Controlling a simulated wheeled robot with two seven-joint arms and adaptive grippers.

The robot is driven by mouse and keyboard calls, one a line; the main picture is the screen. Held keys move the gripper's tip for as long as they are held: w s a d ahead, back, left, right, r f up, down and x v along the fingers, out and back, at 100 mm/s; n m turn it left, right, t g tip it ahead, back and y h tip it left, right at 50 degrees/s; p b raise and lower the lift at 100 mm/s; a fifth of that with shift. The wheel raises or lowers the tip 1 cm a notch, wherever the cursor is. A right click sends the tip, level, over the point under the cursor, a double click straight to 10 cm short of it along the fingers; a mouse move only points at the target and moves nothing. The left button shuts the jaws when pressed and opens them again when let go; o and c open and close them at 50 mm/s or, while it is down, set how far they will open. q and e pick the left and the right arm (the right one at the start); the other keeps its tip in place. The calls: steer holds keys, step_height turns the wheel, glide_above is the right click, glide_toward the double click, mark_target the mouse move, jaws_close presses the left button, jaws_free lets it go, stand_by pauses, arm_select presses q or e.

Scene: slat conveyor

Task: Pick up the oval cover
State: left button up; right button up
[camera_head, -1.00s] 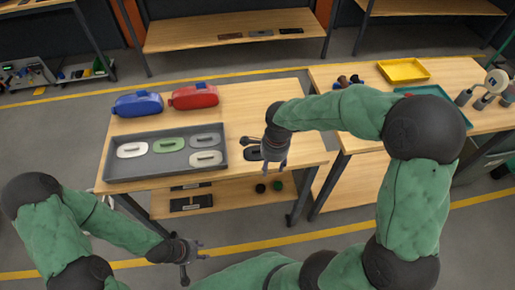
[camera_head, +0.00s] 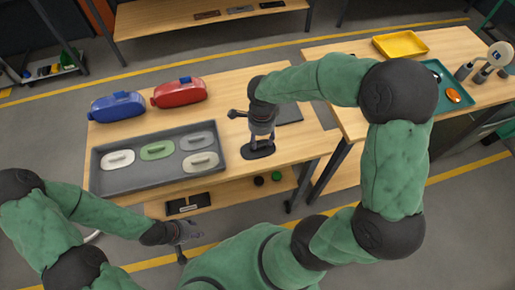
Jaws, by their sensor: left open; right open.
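A dark oval cover (camera_head: 258,151) lies flat on the wooden table (camera_head: 235,88), right of the grey tray. My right gripper (camera_head: 261,144) points down just above it and is open, with its fingertips close over the cover. I cannot tell whether they touch it. More oval pieces lie in the tray: a white one (camera_head: 118,160), a green one (camera_head: 157,150), a grey one (camera_head: 197,141) and a beige one (camera_head: 201,163). My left gripper (camera_head: 190,243) is open and empty, low in front of the table.
The grey tray (camera_head: 130,182) fills the table's front left. A dark flat plate (camera_head: 289,113) lies behind my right gripper. A second table at right holds a yellow tray (camera_head: 400,44) and a teal tray (camera_head: 447,103).

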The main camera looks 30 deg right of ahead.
mark_target(260, 147)
steer(key=shift+w+a+f+b, duration=0.1)
steer(key=shift+f+b, duration=0.35)
steer(key=shift+f, duration=0.95)
steer(key=shift+w+a+f+b, duration=0.1)
steer(key=shift+f+b, duration=0.3)
steer(key=shift+f, duration=1)
jaws_close()
